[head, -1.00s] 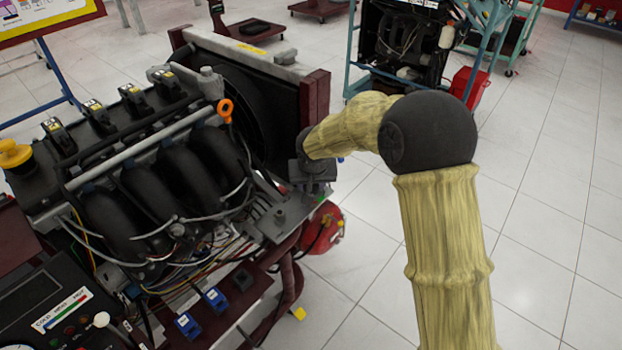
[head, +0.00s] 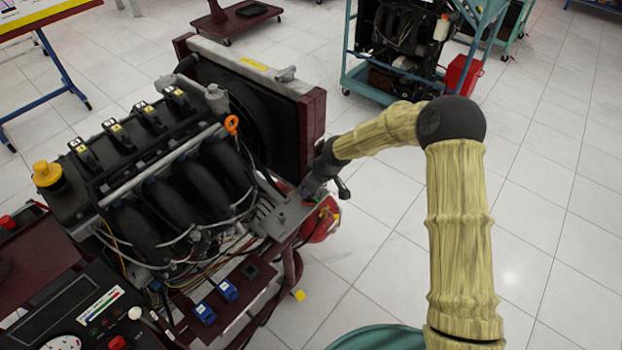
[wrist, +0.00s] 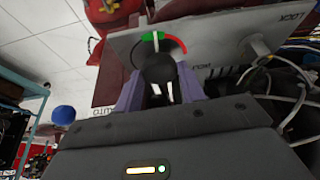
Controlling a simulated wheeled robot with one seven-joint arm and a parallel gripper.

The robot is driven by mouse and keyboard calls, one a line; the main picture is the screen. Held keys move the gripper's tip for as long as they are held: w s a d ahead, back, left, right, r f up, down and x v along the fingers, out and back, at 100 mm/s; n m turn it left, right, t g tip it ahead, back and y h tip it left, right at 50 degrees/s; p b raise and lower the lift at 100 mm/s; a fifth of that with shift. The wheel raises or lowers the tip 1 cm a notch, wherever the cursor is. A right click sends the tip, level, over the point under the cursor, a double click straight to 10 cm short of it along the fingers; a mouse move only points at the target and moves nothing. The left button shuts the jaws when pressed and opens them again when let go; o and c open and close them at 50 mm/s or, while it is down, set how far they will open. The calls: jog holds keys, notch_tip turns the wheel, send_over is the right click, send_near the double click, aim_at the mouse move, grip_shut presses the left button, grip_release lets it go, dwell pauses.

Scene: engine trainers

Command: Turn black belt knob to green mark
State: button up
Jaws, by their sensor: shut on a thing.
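The black belt knob (wrist: 160,70) stands on a grey panel (wrist: 212,38) in the wrist view. My gripper (wrist: 160,86) is shut on it, with one purple finger on each side. A green mark (wrist: 148,37) and a red arc (wrist: 178,48) lie on the panel just beyond the knob. A thin white line shows against the green mark; I cannot tell if it is the knob's pointer. In the head view my gripper (head: 312,188) is tilted at the right end of the engine's panel (head: 284,214), and the knob is hidden there.
The engine (head: 165,180) and its radiator (head: 255,95) stand left of my arm. A small lever (wrist: 255,46) and loose white wires (wrist: 285,82) are close to the knob's right. A red round object (head: 322,222) is below the panel.

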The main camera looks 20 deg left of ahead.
jog(key=shift+n+p, duration=0.3)
jog(key=shift+n, duration=0.2)
jog(key=o, duration=1)
jog(key=shift+c, duration=0.2)
jog(key=v, duration=1.7)
jog(key=shift+r+p, duration=0.2)
jog(key=shift+p, duration=0.25)
jog(key=shift+w, duration=0.15)
